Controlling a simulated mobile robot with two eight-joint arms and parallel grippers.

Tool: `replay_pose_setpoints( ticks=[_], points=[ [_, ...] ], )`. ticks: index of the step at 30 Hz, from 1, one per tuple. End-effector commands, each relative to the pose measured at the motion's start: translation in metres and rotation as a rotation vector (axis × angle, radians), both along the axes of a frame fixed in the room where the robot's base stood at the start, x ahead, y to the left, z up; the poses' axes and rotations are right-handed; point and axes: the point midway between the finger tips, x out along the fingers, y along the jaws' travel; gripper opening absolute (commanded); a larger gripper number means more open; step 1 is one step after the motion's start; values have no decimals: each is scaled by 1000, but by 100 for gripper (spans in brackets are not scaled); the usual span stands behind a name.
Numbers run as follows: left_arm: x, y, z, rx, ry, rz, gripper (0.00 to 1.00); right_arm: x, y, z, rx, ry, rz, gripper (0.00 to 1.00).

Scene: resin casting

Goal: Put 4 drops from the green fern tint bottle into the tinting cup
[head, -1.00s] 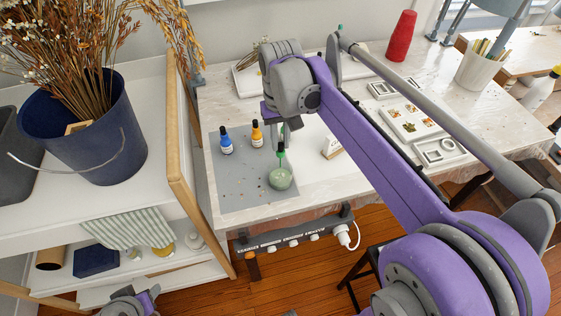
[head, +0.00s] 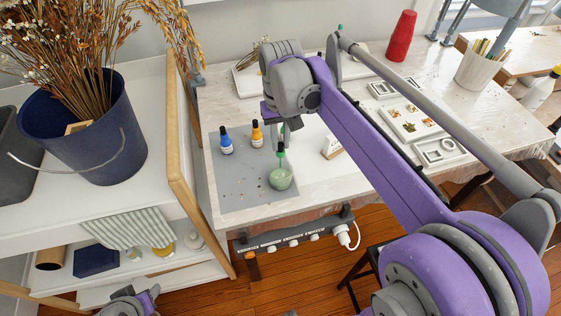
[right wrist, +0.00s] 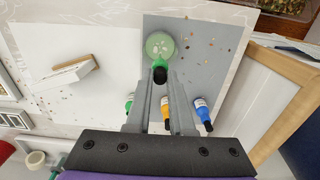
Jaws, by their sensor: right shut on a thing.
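My right gripper (right wrist: 160,82) is shut on a dropper (right wrist: 160,67) with a black bulb and a green lower part. The dropper hangs over the tinting cup (right wrist: 160,44), a small round cup with pale green content. In the head view the dropper (head: 281,151) points down above the cup (head: 281,180); whether its tip is inside the rim is unclear. The green fern tint bottle (right wrist: 128,104) stands beside a gripper finger in the right wrist view; in the head view it is hidden behind my right gripper (head: 286,138). Part of my left arm shows at the bottom left; its fingers are unclear.
A blue bottle (head: 226,142) and an orange bottle (head: 257,135) stand on the grey mat (head: 235,188), left of the dropper. White molds (head: 440,152) and a red cone-shaped object (head: 401,36) are farther right.

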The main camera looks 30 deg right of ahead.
Motion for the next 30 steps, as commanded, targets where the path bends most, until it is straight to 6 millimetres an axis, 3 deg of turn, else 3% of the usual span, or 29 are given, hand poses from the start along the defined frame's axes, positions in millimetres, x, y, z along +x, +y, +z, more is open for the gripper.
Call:
replay_pose_setpoints(
  ticks=[14, 30],
  points=[
    [1, 0, 2, 0, -2, 0, 50, 0, 0, 3, 0, 0, 0, 5],
    [13, 0, 33, 0, -25, 0, 50, 1, 0, 41, 0, -1, 0, 5]
  ],
)
